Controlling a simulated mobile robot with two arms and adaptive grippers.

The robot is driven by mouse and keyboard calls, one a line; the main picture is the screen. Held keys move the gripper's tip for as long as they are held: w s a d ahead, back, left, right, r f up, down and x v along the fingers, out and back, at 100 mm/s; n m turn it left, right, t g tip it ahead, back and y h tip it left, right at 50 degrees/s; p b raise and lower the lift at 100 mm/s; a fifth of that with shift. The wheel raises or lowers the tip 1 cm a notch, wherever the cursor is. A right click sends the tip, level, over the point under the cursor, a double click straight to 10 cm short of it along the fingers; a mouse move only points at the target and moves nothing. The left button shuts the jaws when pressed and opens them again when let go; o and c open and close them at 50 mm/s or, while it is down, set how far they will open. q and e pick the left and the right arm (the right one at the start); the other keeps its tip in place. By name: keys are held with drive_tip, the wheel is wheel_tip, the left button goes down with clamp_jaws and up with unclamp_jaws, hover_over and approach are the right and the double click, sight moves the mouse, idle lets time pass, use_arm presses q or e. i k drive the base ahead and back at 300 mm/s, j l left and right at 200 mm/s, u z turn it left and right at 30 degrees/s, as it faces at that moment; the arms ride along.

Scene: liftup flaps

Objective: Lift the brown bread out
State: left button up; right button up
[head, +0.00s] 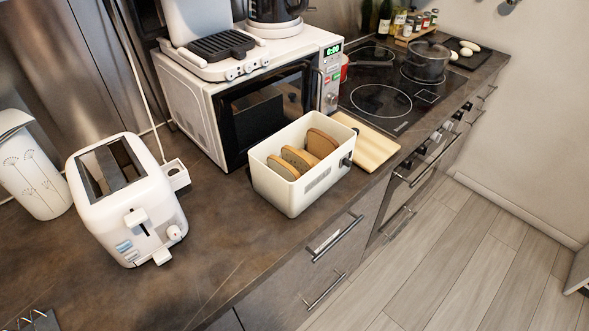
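Several slices of brown bread stand in an open white rectangular box (292,201) on the counter, in front of the microwave. One slice (321,143) is at the far right end, another (298,159) is in the middle, and another (282,168) is at the near left end. Their lower parts are hidden by the box walls. A white toaster (140,214) with dark slots on top stands on the counter to the left. I cannot see bread in its slots.
A microwave (190,109) with a grill (222,46) on top stands behind the box. A wooden board (370,150) lies right of it, by the hob (381,101) with a pot (426,62). A white canister (36,178) stands far left.

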sight(319, 145)
drive_tip(key=l+u, duration=0.3)
drive_tip(key=u, duration=0.15)
drive_tip(key=k+l+u, duration=0.1)
drive_tip(key=l+u, duration=0.15)
drive_tip(key=u, duration=0.15)
